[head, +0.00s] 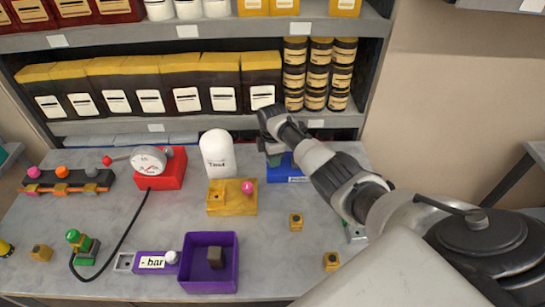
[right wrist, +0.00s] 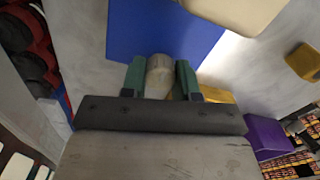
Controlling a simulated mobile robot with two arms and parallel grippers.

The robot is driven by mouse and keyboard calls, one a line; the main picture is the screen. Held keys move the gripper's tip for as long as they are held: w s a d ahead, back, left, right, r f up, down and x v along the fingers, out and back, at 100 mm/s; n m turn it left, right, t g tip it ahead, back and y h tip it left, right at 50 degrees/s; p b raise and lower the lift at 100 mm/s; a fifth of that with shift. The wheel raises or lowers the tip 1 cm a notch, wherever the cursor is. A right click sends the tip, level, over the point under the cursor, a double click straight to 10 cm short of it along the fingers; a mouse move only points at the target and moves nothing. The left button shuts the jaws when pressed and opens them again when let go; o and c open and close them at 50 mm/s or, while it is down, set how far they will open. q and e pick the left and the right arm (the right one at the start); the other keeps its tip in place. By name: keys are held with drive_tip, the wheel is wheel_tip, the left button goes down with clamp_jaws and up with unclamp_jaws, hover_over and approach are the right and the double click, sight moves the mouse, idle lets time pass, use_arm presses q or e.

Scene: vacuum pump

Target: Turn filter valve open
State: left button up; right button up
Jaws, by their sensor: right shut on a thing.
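A blue base (head: 283,174) with a small label too fine to read stands at the back of the table, right of the white container. In the right wrist view, a pale grey-beige rounded knob (right wrist: 160,72) stands out against the blue base (right wrist: 135,30). My right gripper (head: 272,152) reaches over the base from the right. Its green-padded fingers, seen in the right wrist view (right wrist: 161,82), are shut on the knob from both sides. The gripper mostly hides the knob in the head view. I cannot tell the knob's turn angle. My left gripper is out of view.
A white container (head: 217,155), a yellow block with a pink ball (head: 218,203), a red gauge unit (head: 174,172) and a purple tray (head: 188,244) stand to the left. Small yellow blocks (head: 295,221) lie in front. A stocked shelf (head: 200,127) is behind.

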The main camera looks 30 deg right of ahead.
drive_tip(key=shift+w+r, duration=0.1)
drive_tip(key=o, duration=0.9)
drive_tip(key=shift+o, duration=0.2)
wheel_tip(320, 180, up, 11)
drive_tip(key=shift+b, duration=0.4)
drive_tip(key=shift+f, duration=0.25)
